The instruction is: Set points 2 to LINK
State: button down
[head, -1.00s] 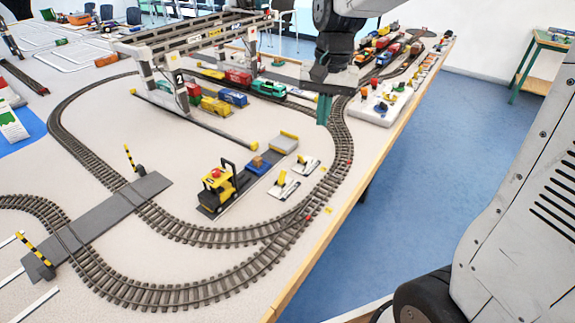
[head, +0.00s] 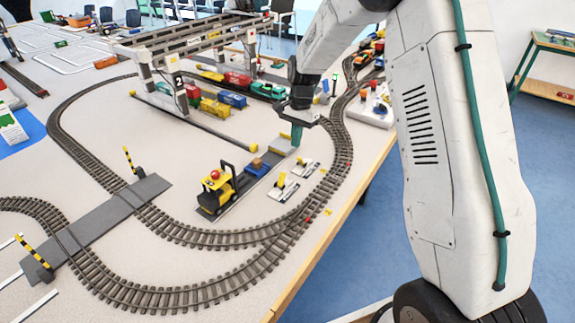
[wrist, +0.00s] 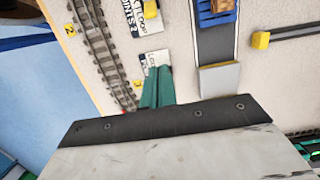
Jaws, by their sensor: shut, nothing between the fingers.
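In the wrist view, a white lever plate (wrist: 140,22) with the printing "POINTS 2" lies at the top, with a yellow lever (wrist: 151,9). A second white plate (wrist: 153,59) with lettering I cannot read lies below it, partly hidden by my fingers. In the head view, two lever plates show, the near one (head: 277,191) and the far one (head: 308,172). Lever positions are too small to tell. My gripper (head: 297,140) is shut and empty, pointing down near the far plate. Its green fingers (wrist: 157,88) also show in the wrist view. I cannot tell whether they touch anything.
Curved track (head: 338,160) runs between the levers and the table edge. A ramp block (head: 284,145), a blue wagon (head: 257,168) and a yellow-black loco (head: 216,189) stand left of the levers. A gantry crane (head: 190,45) stands behind.

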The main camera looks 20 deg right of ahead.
aim_at(281, 180)
jog(key=f, duration=0.6)
jog(key=s+a+f, duration=0.1)
jog(key=f, duration=0.2)
jog(key=shift+a+f, duration=0.1)
jog(key=shift+f, duration=0.25)
jog(key=shift+s+a+r, duration=0.6)
jog(key=shift+s+a, duration=0.05)
jog(key=shift+a, duration=0.25)
jog(key=shift+s+a+r, duration=0.3)
jog(key=shift+s+a, duration=0.05)
jog(key=shift+a, duration=0.2)
